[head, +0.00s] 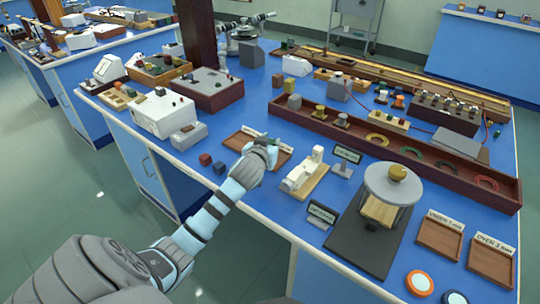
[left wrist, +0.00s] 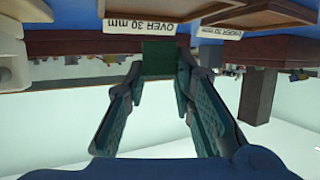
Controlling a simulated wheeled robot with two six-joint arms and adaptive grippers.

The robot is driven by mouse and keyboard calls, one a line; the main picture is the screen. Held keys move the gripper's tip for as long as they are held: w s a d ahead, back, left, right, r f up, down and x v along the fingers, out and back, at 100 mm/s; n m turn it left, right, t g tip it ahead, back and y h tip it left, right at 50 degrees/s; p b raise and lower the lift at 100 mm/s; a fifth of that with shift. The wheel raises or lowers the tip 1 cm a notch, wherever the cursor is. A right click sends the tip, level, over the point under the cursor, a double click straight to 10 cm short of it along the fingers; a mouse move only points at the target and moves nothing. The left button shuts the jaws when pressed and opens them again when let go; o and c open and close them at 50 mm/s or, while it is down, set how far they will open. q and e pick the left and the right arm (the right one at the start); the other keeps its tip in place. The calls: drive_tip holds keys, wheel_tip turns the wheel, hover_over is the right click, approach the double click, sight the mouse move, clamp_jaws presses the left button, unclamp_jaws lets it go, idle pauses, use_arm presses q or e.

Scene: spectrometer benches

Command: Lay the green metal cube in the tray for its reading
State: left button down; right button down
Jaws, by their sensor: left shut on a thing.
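My left gripper (head: 264,152) is shut on the green metal cube (left wrist: 158,57); in the left wrist view the cube sits between the fingertips (left wrist: 160,70). In the head view the gripper hides most of the cube. The gripper is over or beside two shallow brown trays with white labels, the left one (head: 236,142) clear and the other (head: 283,158) partly hidden behind the gripper. My right gripper is not in view.
A red cube (head: 205,159) and a blue cube (head: 219,167) stand left of the gripper. A white device on a wooden base (head: 303,175) stands close on the right. A long brown rack (head: 440,173) lies behind. Two more trays (head: 439,238) (head: 490,262) are at the right.

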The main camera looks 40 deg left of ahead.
use_arm(q)
wheel_tip(320, 180, down, 3)
drive_tip(key=shift+s+f+b, duration=0.1)
drive_tip(key=shift+b, duration=0.35)
drive_tip(key=c, duration=1.3)
unclamp_jaws()
drive_tip(key=shift+c, duration=0.2)
drive_tip(key=p+v, duration=0.3)
drive_tip(key=v, duration=0.9)
drive_tip(key=shift+p, duration=0.3)
